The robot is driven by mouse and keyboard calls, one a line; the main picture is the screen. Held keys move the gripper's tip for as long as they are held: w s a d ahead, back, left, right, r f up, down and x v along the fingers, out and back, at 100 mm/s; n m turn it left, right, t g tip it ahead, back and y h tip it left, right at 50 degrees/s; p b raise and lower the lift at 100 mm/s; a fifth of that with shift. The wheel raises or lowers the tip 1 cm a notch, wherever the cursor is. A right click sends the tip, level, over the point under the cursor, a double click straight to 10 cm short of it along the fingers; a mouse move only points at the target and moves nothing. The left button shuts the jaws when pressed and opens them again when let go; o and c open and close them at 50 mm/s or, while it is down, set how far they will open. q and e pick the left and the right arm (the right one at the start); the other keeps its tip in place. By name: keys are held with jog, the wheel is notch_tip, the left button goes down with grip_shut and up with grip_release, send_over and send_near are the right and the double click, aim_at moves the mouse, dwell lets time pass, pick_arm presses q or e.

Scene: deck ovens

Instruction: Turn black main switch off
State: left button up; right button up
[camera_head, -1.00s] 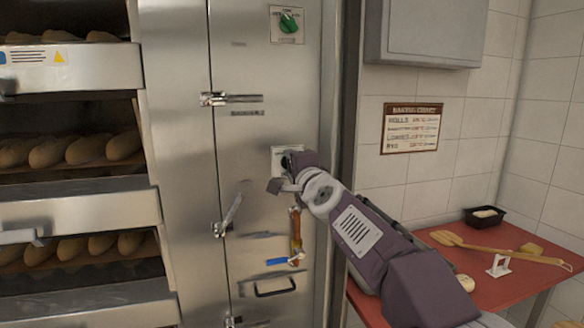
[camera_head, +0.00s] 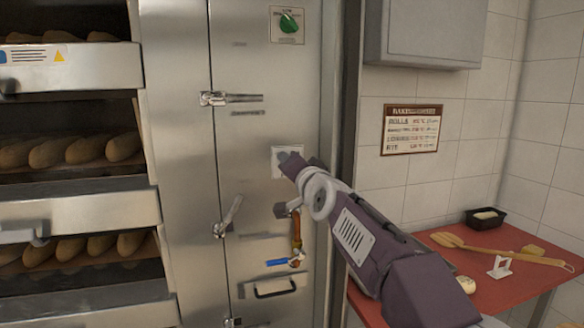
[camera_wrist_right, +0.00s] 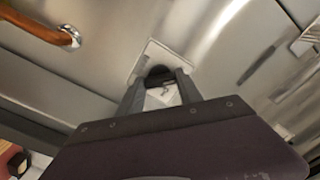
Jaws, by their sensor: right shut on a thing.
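The black main switch (camera_wrist_right: 159,73) is a dark knob on a pale plate on the steel oven panel. In the right wrist view it sits between the two fingers of my right gripper (camera_wrist_right: 160,80), which is shut on it. In the head view my right gripper (camera_head: 289,168) is at the plate (camera_head: 275,153) and hides most of the knob. The knob's exact pointing direction cannot be read. My left gripper is not in view.
A green rotary switch (camera_head: 289,21) is higher on the panel. Below are a lever handle (camera_head: 228,217), a copper pipe (camera_head: 296,230) and a blue-handled valve (camera_head: 278,262). Bread decks stand left. A red table (camera_head: 425,290) with wooden tools stands right.

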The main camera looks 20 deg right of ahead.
jog(key=shift+f, duration=0.25)
jog(key=o, duration=1.4)
jog(key=shift+r, duration=0.15)
jog(key=s+b, duration=0.1)
jog(key=s, duration=0.8)
jog(key=shift+s+d, duration=0.1)
jog(key=shift+r, duration=0.1)
